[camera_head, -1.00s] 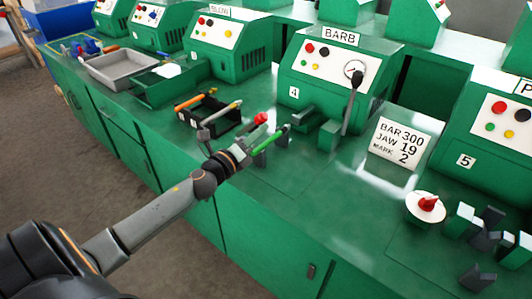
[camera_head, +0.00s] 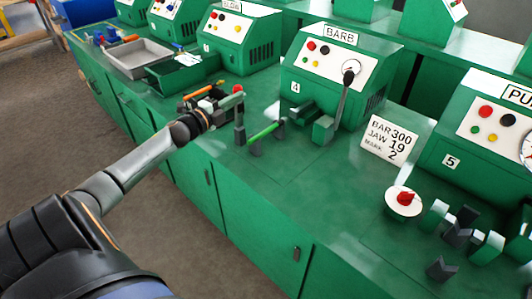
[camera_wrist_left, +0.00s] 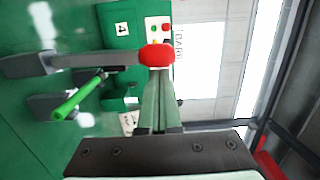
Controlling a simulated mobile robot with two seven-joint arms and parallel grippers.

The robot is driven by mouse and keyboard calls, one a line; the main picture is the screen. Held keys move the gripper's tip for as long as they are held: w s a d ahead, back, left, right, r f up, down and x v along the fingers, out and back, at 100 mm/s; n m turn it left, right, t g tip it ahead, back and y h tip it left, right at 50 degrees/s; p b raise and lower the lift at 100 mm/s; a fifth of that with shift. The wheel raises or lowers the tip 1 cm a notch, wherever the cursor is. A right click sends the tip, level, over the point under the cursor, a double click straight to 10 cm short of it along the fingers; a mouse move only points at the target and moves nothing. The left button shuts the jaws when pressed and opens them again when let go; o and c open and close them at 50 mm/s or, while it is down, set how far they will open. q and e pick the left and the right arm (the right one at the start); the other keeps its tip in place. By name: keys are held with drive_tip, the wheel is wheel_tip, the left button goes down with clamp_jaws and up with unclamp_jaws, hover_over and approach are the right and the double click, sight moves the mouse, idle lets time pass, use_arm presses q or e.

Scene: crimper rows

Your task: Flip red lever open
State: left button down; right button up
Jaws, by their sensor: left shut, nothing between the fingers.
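The red lever's red knob (camera_head: 238,88) sits on top of a dark grey arm that stands roughly upright at the near end of the green rod (camera_head: 264,133). In the left wrist view the red knob (camera_wrist_left: 157,55) is at the end of the lever's grey arm (camera_wrist_left: 95,61), clear of the green rod (camera_wrist_left: 78,98). My left gripper (camera_head: 228,102) is shut and empty, just left of the knob. In the wrist view its fingertips (camera_wrist_left: 160,82) are just below the knob; I cannot tell whether they touch. My right gripper is not in view.
The BARB machine (camera_head: 335,75) stands behind the rod, with a black-knobbed handle (camera_head: 345,92). A sign card (camera_head: 390,142) stands to its right. A white disc with a red button (camera_head: 404,201) and several grey blocks are at the right. The front counter (camera_head: 300,205) is clear.

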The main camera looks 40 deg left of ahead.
use_arm(q)
drive_tip(key=shift+w+a+r, duration=0.15)
drive_tip(key=shift+a, duration=1.65)
